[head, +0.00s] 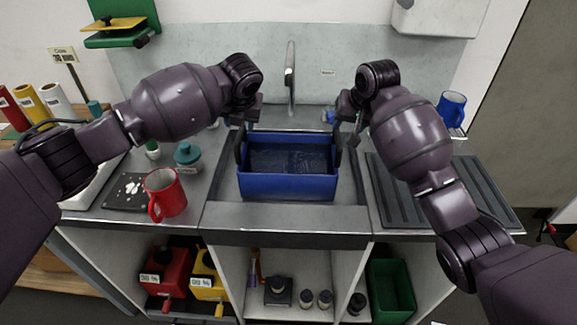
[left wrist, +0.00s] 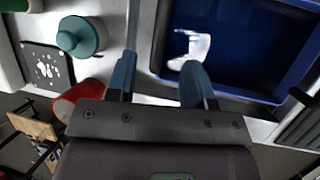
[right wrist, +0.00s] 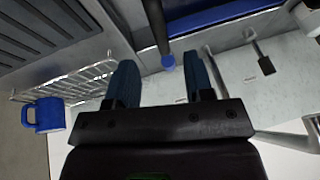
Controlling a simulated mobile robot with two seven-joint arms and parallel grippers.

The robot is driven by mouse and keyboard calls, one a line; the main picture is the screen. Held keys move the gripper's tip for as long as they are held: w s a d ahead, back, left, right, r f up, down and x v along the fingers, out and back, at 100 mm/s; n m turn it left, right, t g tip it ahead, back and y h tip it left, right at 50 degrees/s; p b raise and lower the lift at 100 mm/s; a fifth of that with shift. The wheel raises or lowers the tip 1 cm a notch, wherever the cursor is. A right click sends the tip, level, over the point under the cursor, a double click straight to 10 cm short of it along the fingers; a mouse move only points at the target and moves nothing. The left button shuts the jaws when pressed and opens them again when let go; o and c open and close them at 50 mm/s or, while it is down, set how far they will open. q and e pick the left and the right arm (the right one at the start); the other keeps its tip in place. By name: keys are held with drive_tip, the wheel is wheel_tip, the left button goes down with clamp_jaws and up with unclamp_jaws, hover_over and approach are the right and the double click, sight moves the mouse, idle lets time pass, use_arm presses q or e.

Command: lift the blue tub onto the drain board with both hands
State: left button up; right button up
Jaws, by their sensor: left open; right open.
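The blue tub (head: 287,187) sits in the sink between my two grippers, with a dark upright handle at each side. It also shows in the left wrist view (left wrist: 245,60), and a strip of it shows in the right wrist view (right wrist: 220,14). My left gripper (head: 246,116) is open above the tub's left side, its jaws around or just above the dark handle; contact is unclear. My right gripper (head: 347,113) is open above the right side, with a dark bar between its fingers in the right wrist view. The ribbed drain board (head: 440,195) lies empty right of the sink.
A red mug (head: 166,194) and a teal-lidded jar (head: 188,157) stand on the counter left of the sink. The faucet (head: 290,75) rises behind the tub. A blue mug (head: 452,108) is at the back right, by a wire rack (right wrist: 75,82).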

sight(240, 132)
use_arm(q)
drive_tip(key=x, duration=0.8)
drive_tip(key=shift+r, duration=0.1)
use_arm(e)
drive_tip(key=x, duration=0.8)
drive_tip(key=shift+r, duration=0.1)
use_arm(q)
clamp_jaws()
use_arm(e)
clamp_jaws()
use_arm(q)
drive_tip(key=shift+w+r, duration=0.2)
drive_tip(key=shift+r, duration=0.1)
use_arm(e)
drive_tip(key=shift+w+r, duration=0.15)
drive_tip(key=shift+r, duration=0.05)
